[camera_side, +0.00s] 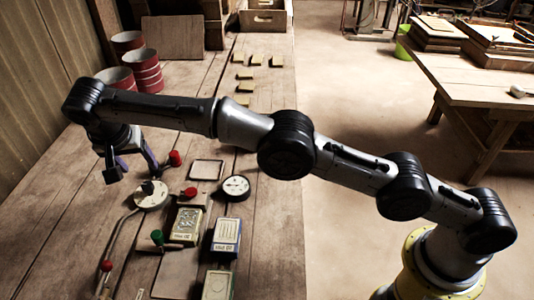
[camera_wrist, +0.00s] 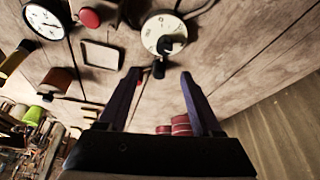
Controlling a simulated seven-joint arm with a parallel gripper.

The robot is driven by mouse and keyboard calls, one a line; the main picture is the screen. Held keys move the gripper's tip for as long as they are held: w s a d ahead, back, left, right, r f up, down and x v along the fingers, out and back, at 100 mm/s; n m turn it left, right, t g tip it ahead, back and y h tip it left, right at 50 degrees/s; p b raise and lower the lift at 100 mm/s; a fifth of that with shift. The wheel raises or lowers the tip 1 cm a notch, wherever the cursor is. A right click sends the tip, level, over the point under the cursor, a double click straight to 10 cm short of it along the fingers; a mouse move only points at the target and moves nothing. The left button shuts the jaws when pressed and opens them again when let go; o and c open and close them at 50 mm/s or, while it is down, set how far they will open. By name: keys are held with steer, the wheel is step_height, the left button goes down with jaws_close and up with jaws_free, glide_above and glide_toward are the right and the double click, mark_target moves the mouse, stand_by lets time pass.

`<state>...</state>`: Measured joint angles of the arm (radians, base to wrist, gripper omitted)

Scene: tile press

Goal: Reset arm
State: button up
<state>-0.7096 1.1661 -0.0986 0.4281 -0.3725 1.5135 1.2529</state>
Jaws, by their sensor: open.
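My gripper (camera_side: 133,170) is open and empty. It hangs above the bench in the side view, near the round white dial with a black knob (camera_side: 151,195). In the wrist view its two dark fingers (camera_wrist: 161,74) are spread apart with nothing between them. The dial (camera_wrist: 164,34) lies beyond the fingertips there. A red knob (camera_side: 174,158) is just right of the gripper in the side view. A metal lever with a red ball (camera_side: 106,265) stands at the front left.
A white-faced gauge (camera_side: 236,187), a shallow tray (camera_side: 207,161) and labelled boxes (camera_side: 226,235) crowd the front of the bench. A green knob (camera_side: 157,236) stands among them. Several small tiles (camera_side: 245,75), red drums (camera_side: 143,70) and a wooden crate (camera_side: 264,20) are farther back.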

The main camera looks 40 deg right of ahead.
steer(key=d+r+m+t, duration=0.1)
steer(key=d+r, duration=0.7)
steer(key=r, duration=0.2)
steer(key=d+r+m, duration=0.2)
steer(key=d+r, duration=0.5)
steer(key=r, duration=0.3)
steer(key=s+d+r, duration=0.5)
steer(key=s+d, duration=0.1)
steer(key=d, duration=0.1)
steer(key=s+d+r, duration=0.4)
steer(key=s+d, duration=0.2)
steer(key=d, duration=0.2)
steer(key=s+d+f+n+t+y, duration=0.15)
steer(key=s+d, duration=0.25)
steer(key=s, duration=0.4)
steer(key=s+d+f+n+h, duration=0.1)
steer(key=s+d+f, duration=0.25)
steer(key=s, duration=0.45)
steer(key=s+f+n+y, duration=0.1)
steer(key=s+f+n, duration=0.5)
steer(key=s+f, duration=0.5)
step_height(320, 180, down, 4)
steer(key=shift+a+f+n+g+y, duration=0.1)
steer(key=shift+a+n+g+y, duration=0.15)
steer(key=shift+n+g+y, duration=0.15)
